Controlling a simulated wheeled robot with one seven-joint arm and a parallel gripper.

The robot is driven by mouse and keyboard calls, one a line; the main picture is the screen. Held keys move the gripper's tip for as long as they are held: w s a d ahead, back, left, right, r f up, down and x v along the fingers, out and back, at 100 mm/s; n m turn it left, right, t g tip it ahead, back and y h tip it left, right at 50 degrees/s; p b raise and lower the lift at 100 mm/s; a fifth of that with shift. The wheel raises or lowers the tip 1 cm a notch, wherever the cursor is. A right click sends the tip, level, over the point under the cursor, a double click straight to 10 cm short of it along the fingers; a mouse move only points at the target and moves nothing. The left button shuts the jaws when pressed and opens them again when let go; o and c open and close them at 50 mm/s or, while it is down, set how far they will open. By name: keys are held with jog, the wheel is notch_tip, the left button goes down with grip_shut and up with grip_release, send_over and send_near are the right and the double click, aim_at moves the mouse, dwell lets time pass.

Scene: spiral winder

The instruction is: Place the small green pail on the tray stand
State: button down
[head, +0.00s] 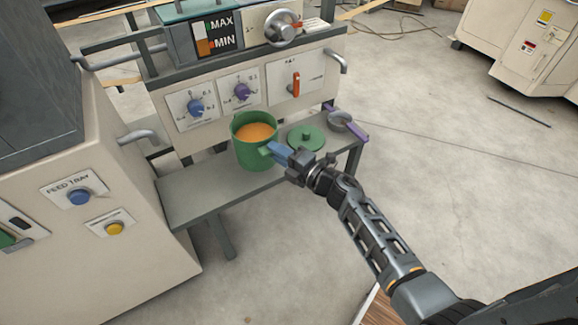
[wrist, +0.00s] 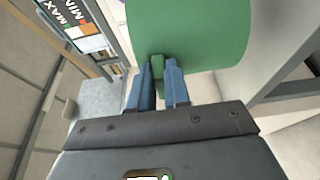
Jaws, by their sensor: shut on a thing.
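The small green pail (head: 252,153), with orange contents, is upright over the grey tray stand (head: 205,190) in the head view. I cannot tell whether its base touches the stand or hangs just above it. My gripper (head: 271,150) reaches in from the right, its blue fingers shut on the pail's side handle. In the wrist view, the green pail (wrist: 195,30) fills the top, and the handle is between the fingertips of my gripper (wrist: 158,66). The pail's underside is hidden.
A green lid with a knob (head: 306,138) and a small grey pan with a purple handle (head: 341,122) lie at the stand's right end. The machine panel with knobs (head: 240,92) rises behind. The feed tray cabinet (head: 95,160) bounds the left. The stand's left half is bare.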

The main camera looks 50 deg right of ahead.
aim_at(272, 160)
jog(key=w, duration=0.1)
jog(key=w+d, duration=0.1)
jog(key=w, duration=0.1)
jog(key=shift+w+d+r, duration=0.15)
jog(key=shift+d, duration=0.05)
jog(key=shift+w+d+f+b, duration=0.1)
jog(key=shift+w+f+b, duration=0.1)
jog(key=shift+w+b, duration=0.15)
jog(key=shift+s+f+b, duration=0.15)
jog(key=shift+f+b, duration=0.7)
jog(key=shift+f, duration=0.85)
jog(key=shift+w+f+b, duration=0.2)
jog(key=shift+f+b, duration=0.6)
jog(key=shift+f, duration=0.8)
jog(key=shift+f, duration=0.15)
jog(key=c, duration=1.5)
grip_release()
jog(key=shift+s+f, duration=0.1)
jog(key=shift+f, duration=0.05)
jog(key=o, duration=0.4)
